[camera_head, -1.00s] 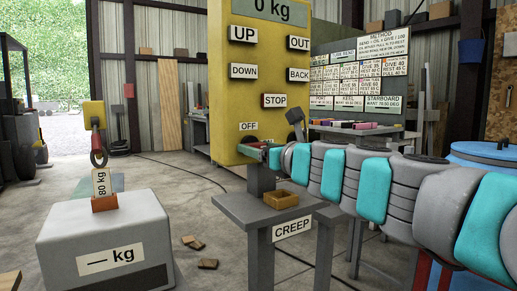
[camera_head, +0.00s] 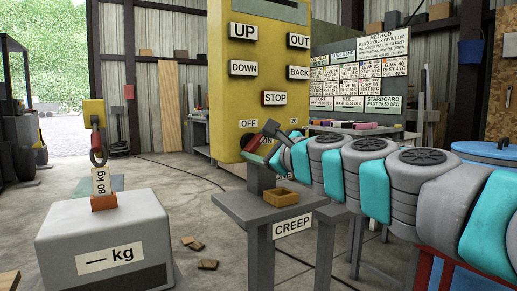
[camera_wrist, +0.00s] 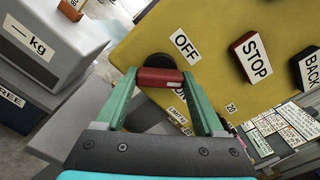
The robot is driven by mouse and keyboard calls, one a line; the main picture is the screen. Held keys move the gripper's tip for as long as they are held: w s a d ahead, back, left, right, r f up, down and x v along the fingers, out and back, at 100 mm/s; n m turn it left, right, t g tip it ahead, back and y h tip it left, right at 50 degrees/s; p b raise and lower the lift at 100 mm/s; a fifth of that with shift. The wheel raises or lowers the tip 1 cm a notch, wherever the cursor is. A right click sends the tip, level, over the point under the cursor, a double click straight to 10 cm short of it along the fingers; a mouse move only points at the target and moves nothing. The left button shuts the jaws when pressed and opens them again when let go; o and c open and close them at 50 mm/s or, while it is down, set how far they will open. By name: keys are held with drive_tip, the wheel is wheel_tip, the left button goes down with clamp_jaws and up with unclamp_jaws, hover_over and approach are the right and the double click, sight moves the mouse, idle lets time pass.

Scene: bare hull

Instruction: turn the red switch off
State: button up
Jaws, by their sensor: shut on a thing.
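The red switch handle (camera_wrist: 160,78) shows in the wrist view as a red bar crosswise between the two green fingers of my gripper (camera_wrist: 163,83). The fingers are shut on it, one at each end. Behind it is a round dark hub (camera_wrist: 156,62) on the yellow panel (camera_wrist: 215,25). The OFF label (camera_wrist: 185,46) is just up and right of the handle; a lower label is partly hidden by a finger. In the head view my gripper (camera_head: 263,152) is at the panel's lower part, below the OFF sign (camera_head: 248,124), mostly covering the switch.
STOP (camera_head: 275,98), DOWN (camera_head: 243,68) and BACK (camera_head: 298,72) buttons sit above on the panel.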

drive_tip(key=n+b, duration=0.2)
drive_tip(key=n, duration=0.3)
drive_tip(key=shift+f, duration=0.2)
drive_tip(key=shift+n+b, duration=1.25)
drive_tip(key=shift+n, duration=0.85)
drive_tip(key=shift+r, duration=0.1)
drive_tip(key=o, duration=1.4)
